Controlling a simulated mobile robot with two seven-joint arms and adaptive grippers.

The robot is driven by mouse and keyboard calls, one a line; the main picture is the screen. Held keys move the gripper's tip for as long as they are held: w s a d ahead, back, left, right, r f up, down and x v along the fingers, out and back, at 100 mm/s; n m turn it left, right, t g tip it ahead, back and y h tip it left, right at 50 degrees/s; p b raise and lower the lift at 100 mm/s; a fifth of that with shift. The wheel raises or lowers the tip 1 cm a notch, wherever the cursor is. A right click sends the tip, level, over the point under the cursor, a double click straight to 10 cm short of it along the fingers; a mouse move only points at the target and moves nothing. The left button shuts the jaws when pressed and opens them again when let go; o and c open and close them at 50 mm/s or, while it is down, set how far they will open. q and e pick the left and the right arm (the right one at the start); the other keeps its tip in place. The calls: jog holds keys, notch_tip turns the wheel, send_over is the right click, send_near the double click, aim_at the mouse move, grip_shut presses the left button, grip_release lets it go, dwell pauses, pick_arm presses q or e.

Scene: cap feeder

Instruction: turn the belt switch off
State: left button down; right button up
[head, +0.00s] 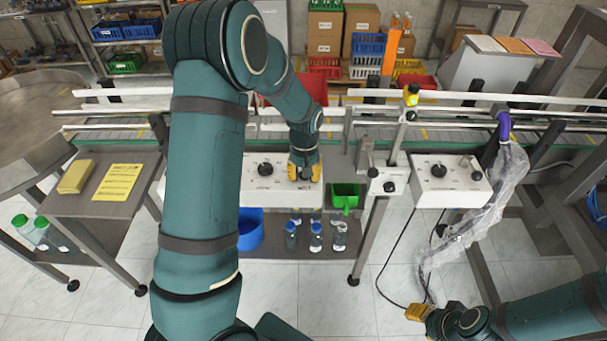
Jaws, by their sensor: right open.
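A white control box (268,190) stands at the front of the conveyor, with a dark round knob (265,169) on its left part. My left gripper (304,174) is over the right part of this box, pointing down. Its yellow fingertips sit apart, on either side of a dark knob or switch that is mostly hidden between them. I cannot tell whether the fingers touch it or how it is turned. A second white box (425,195) with dark knobs stands to the right. My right gripper (416,312) is open and empty low at the right, away from both boxes.
The conveyor (100,134) runs across behind the boxes. Clear plastic wrap (478,220) hangs at the right.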

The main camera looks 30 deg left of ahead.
pick_arm(q)
jog(key=n, duration=0.3)
jog(key=shift+d+n, duration=0.15)
jog(key=shift+n, duration=0.15)
jog(key=shift+w+d+n+p, duration=0.1)
jog(key=shift+n+p, duration=0.5)
jog(key=shift+n, duration=0.9)
jog(key=shift+f, duration=0.1)
jog(key=c, duration=0.6)
grip_release()
jog(key=shift+w, duration=0.1)
jog(key=shift+r, duration=0.4)
notch_tip(320, 180, up, 11)
jog(key=shift+r, duration=0.15)
